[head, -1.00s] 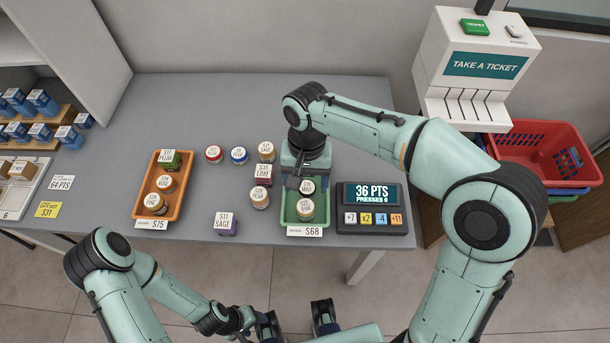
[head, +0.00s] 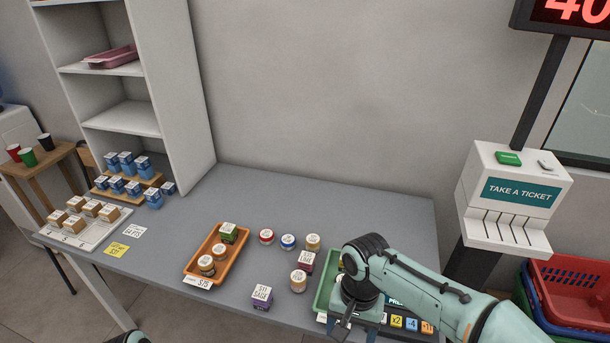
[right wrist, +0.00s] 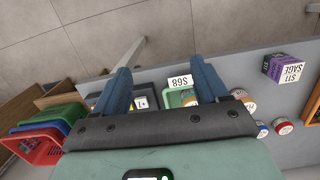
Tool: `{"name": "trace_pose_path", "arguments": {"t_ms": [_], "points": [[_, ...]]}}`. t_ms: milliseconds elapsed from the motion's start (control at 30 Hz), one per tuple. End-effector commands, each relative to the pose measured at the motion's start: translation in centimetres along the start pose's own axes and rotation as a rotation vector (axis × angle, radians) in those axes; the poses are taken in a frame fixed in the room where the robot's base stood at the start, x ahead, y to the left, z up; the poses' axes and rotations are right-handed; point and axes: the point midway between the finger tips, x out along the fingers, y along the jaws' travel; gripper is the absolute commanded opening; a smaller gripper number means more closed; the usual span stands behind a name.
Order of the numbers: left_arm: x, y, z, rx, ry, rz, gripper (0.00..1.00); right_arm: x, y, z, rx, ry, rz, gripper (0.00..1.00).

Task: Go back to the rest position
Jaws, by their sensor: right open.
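My right gripper (head: 350,328) is over the counter's front edge, by the green tray (head: 322,292), and its arm hides most of that tray. In the right wrist view the right gripper (right wrist: 163,84) is open, with two blue fingers wide apart and nothing between them touching. The green tray (right wrist: 176,98) with its S68 label shows beyond the fingers. My left gripper is out of the picture; only a bit of my left arm shows at the bottom edge of the head view.
An orange tray (head: 190,267) holds jars and a green box. The points keypad (head: 410,323) is partly hidden by my arm. A ticket machine (head: 515,195) and stacked baskets (head: 570,285) are at right.

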Motion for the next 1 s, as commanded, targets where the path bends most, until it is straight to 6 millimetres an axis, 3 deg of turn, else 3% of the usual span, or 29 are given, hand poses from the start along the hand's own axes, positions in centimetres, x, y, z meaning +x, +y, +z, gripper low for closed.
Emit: {"name": "trace_pose_path", "arguments": {"t_ms": [133, 267, 400, 533, 633, 800, 1000], "points": [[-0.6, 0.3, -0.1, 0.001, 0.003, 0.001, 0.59, 8.2, -0.5, -0.8, -0.053, -0.069, -0.06, 0.73], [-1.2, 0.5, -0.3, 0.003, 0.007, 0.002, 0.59, 16.0, -0.1, -0.3, -0.085, -0.118, -0.139, 0.73], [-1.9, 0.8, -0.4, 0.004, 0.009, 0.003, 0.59, 24.7, 1.7, 2.3, -0.08, -0.15, -0.231, 0.73], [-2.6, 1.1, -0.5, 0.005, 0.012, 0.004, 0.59, 31.2, 4.2, 6.2, -0.044, -0.144, -0.291, 0.73], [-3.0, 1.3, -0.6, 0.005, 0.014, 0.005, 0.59, 34.3, 6.2, 9.4, -0.014, -0.124, -0.305, 0.73], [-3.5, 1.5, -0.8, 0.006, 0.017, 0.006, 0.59, 36.7, 8.6, 13.2, 0.014, -0.088, -0.292, 0.73], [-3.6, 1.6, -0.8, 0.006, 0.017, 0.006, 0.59, 37.2, 9.4, 14.3, 0.019, -0.072, -0.282, 0.73]]}}
